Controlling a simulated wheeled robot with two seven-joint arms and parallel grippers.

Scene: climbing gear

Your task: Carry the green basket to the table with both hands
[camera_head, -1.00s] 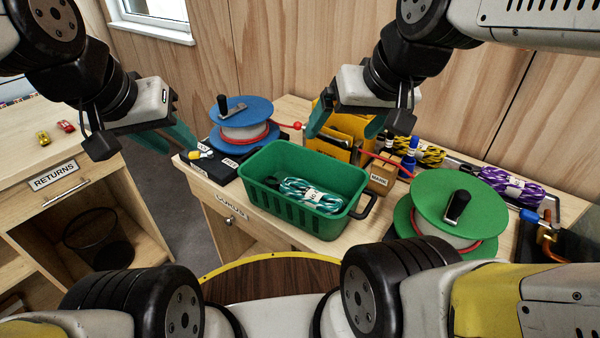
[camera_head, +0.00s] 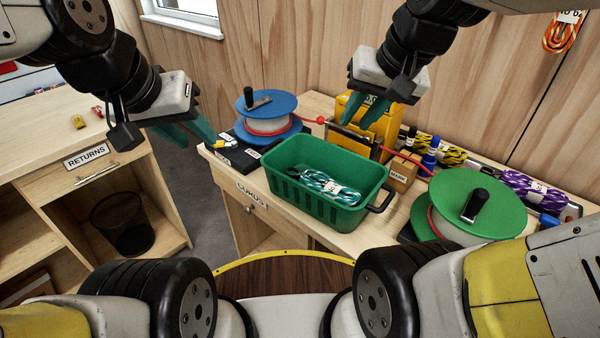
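The green basket (camera_head: 310,207) stands upright on the wooden workbench (camera_head: 222,172) in the head view, with a coiled teal and white rope (camera_head: 330,187) inside. A dark handle (camera_head: 383,199) shows at its right end; the left end's handle is not clear. My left gripper (camera_head: 198,137) is up and to the left of the basket, clear of it, its teal fingers apart and empty. My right gripper (camera_head: 366,110) is above and behind the basket's right side, in front of a yellow box, its teal fingers apart and empty.
A blue spool (camera_head: 268,115) stands behind the basket's left, a green spool (camera_head: 466,206) at its right. A yellow box (camera_head: 352,125), cardboard box (camera_head: 402,174) and coiled ropes (camera_head: 530,190) crowd the back. A RETURNS counter (camera_head: 60,125) is at left; a round wooden top (camera_head: 285,274) lies in front.

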